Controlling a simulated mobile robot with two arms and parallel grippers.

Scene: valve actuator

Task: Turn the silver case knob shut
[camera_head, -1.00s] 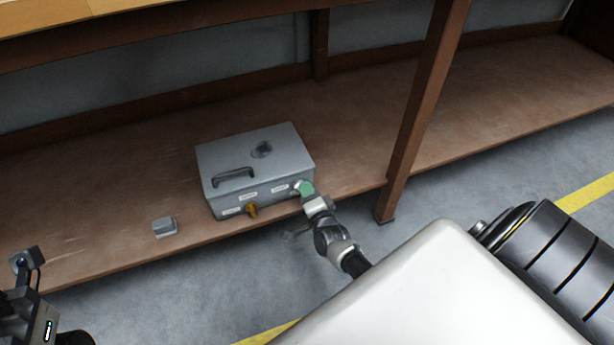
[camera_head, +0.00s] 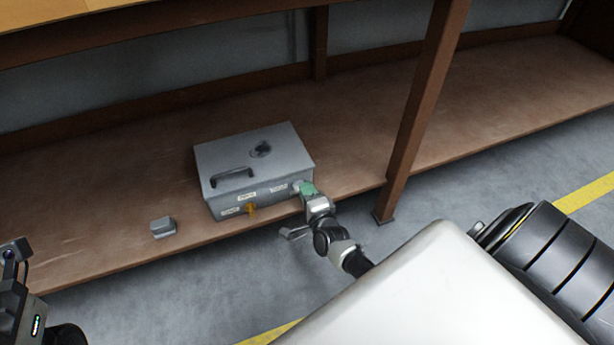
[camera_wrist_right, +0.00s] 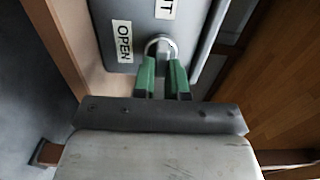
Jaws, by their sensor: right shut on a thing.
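The silver case (camera_head: 222,200) stands on the low wooden shelf, with a dark handle and a round dark fitting on its lid. Its front face carries white labels and a yellow-orange knob (camera_head: 251,210). The silver knob (camera_wrist_right: 161,45) shows in the right wrist view, near a label reading "OPEN" and a partly cut-off label. My right gripper (camera_wrist_right: 163,70) has its green fingers shut on the silver knob; in the head view the right gripper (camera_head: 308,188) is at the right end of the case front. My left gripper (camera_head: 14,252) is at the left edge, partly cut off, its jaws unclear.
A small grey block (camera_head: 163,228) sits on the shelf (camera_head: 110,190) left of the case. A brown post (camera_head: 412,130) stands right of my right arm. The shelf beyond the post is clear.

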